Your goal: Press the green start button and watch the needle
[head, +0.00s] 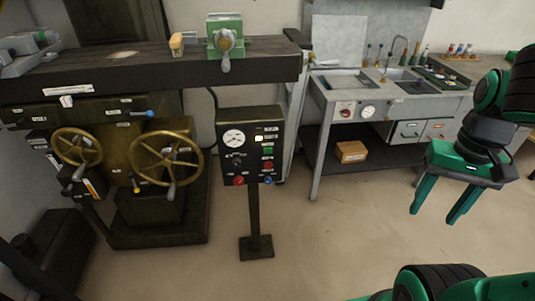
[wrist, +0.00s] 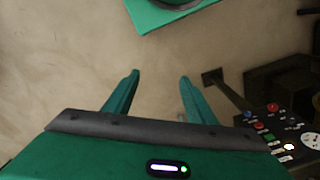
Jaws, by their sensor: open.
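A dark control box (head: 224,166) stands on a post at the middle of the head view. A white round gauge (head: 234,138) with a dark needle is at its upper left; I cannot read the scale. A small green button (head: 268,151) is on its right side, above a red one. My gripper (head: 435,214) hangs at the right of the head view, open and empty, fingers down, well apart from the box. In the wrist view, the fingers of my gripper (wrist: 159,78) are spread over bare floor, and the control box (wrist: 285,122) shows tilted at the lower right.
A machine with two brass handwheels (head: 167,158) stands left of the box, under a thick beam (head: 150,68) carrying a green vise (head: 226,38). A grey sink bench (head: 330,95) is behind, with a cardboard box (head: 350,151) on its lower shelf. Open floor (head: 340,230) lies between gripper and box.

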